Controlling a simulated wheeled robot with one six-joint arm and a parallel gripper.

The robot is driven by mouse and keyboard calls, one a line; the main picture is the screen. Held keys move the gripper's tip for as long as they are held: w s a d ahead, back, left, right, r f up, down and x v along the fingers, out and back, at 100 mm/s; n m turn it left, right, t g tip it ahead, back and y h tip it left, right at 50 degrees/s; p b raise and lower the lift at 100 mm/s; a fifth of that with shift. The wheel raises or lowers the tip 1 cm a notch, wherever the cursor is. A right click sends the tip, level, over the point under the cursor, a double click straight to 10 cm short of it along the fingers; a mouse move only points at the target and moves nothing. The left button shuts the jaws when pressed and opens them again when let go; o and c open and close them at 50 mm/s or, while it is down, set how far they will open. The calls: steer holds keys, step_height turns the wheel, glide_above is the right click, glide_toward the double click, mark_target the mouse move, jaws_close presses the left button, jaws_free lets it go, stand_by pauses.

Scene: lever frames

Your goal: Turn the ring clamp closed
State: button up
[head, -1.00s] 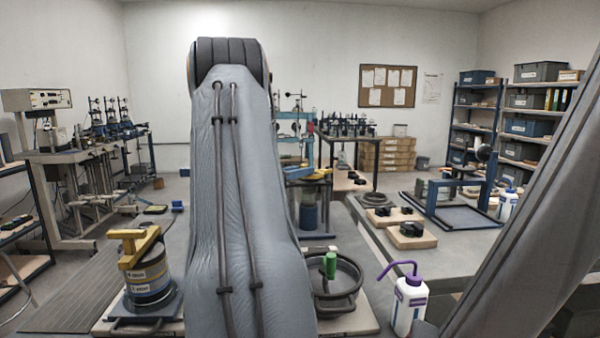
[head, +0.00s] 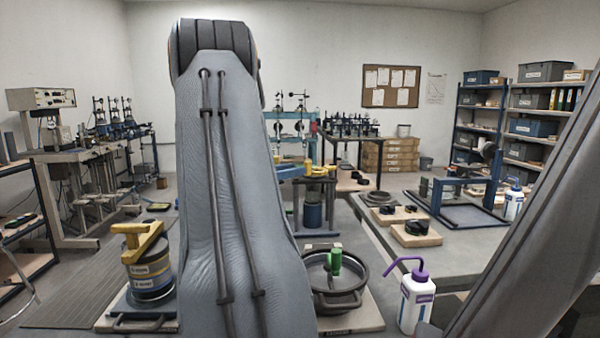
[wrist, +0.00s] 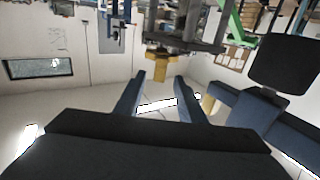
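A dark round ring (head: 352,299) lies on a pale base plate right of my arm in the head view; it looks like the ring clamp. A green upright handle (head: 335,262) stands at its rim, on the far side. My arm hides part of the ring's left side. In the wrist view my gripper (wrist: 158,90) shows two dark blue fingers, spread apart with nothing between them. The ring and green handle are not clearly seen there. I cannot make out my gripper for certain in the head view.
A canister with a yellow handle (head: 138,240) stands left of my arm. A white wash bottle with a purple spout (head: 416,302) stands close to the right of the ring. Dark parts on wooden blocks (head: 417,233) sit farther back on the bench.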

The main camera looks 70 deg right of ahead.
steer(key=shift+w+a, duration=0.3)
steer(key=shift+a, duration=0.25)
